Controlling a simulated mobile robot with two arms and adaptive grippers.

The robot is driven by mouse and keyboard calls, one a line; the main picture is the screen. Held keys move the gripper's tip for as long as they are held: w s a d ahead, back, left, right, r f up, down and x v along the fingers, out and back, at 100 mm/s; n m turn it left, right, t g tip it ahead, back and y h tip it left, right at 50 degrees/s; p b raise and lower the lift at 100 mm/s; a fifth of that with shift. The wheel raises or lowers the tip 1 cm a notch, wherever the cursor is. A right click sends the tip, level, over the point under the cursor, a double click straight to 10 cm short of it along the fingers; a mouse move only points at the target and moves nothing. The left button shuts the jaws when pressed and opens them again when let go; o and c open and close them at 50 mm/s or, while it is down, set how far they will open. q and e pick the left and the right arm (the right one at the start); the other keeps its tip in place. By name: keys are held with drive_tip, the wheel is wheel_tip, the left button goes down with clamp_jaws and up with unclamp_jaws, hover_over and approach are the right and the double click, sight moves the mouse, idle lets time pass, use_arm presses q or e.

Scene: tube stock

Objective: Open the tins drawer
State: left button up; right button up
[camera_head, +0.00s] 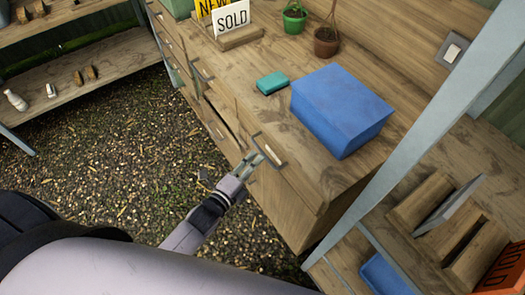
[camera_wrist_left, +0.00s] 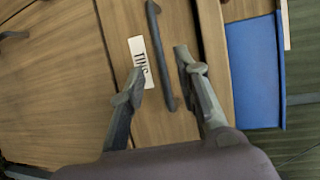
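The tins drawer (camera_wrist_left: 180,128) has a wooden front with a white label reading TINS (camera_wrist_left: 141,62) and a dark bar handle (camera_wrist_left: 162,55). In the head view this handle (camera_head: 267,149) is at the near right end of the wooden bench's front. The drawer front looks closed. My left gripper (camera_wrist_left: 157,68) is open, with one finger on each side of the handle's line. Whether the fingers touch the handle or stop short of it, I cannot tell. It also shows in the head view (camera_head: 250,164), just in front of the handle. My right gripper is not in view.
A blue box (camera_head: 335,110) and a small teal box (camera_head: 272,83) stand on the bench top. A pale post (camera_head: 400,140) rises at the right. Gravel floor (camera_head: 110,140) is clear at the left.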

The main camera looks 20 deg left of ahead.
sight(262, 152)
use_arm(q)
drive_tip(key=x, duration=0.5)
drive_tip(key=shift+w+d, duration=0.1)
drive_tip(key=shift+w, duration=0.25)
drive_tip(key=shift+c, duration=0.4)
clamp_jaws()
drive_tip(key=shift+f, duration=0.1)
